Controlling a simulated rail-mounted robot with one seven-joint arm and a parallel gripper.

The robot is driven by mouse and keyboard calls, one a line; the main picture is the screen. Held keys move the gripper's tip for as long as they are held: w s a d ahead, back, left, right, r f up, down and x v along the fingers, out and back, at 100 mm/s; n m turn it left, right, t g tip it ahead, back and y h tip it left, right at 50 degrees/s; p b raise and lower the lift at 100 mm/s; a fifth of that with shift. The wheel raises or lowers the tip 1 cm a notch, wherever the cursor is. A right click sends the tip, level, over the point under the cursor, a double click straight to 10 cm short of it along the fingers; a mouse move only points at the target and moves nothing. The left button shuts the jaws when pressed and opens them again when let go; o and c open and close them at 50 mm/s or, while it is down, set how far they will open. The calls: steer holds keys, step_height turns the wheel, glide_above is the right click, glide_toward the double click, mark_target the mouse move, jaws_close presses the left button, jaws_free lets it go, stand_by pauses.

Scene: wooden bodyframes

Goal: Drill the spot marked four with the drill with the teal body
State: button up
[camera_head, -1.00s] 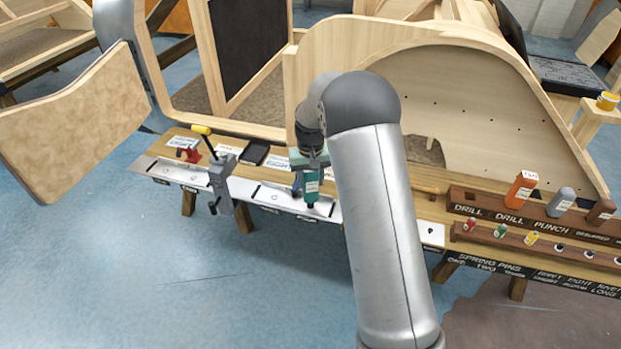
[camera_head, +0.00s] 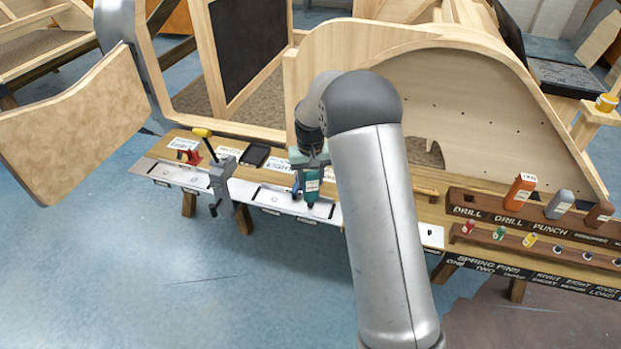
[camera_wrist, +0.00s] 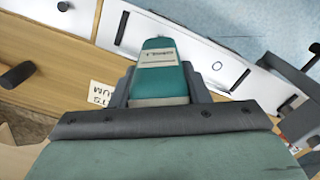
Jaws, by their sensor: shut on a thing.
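The teal drill (camera_head: 312,186) is held in my gripper (camera_head: 311,163) above the white strip along the front edge of the workbench. In the wrist view the teal drill (camera_wrist: 161,72) sits between the jaws of my gripper (camera_wrist: 160,97), with a pale label on its body. The white strip (camera_head: 268,194) carries dark spots and small dark labels along its front; the numbers are too small to read. In the wrist view the white strip (camera_wrist: 213,67) runs just beyond the drill. The drill's tip is not clearly visible, so I cannot tell whether it touches the strip.
A grey vise (camera_head: 222,182) and a red tool (camera_head: 188,156) stand on the bench to the left. A brown rack (camera_head: 540,215) labelled drill and punch holds an orange item (camera_head: 520,191) at right. The wooden bodyframe (camera_head: 440,80) rises behind. The floor in front is clear.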

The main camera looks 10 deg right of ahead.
steer(key=shift+r+p, duration=0.5)
steer(key=shift+r, duration=0.7)
steer(key=shift+r+p, duration=1.5)
steer(key=shift+r, duration=0.85)
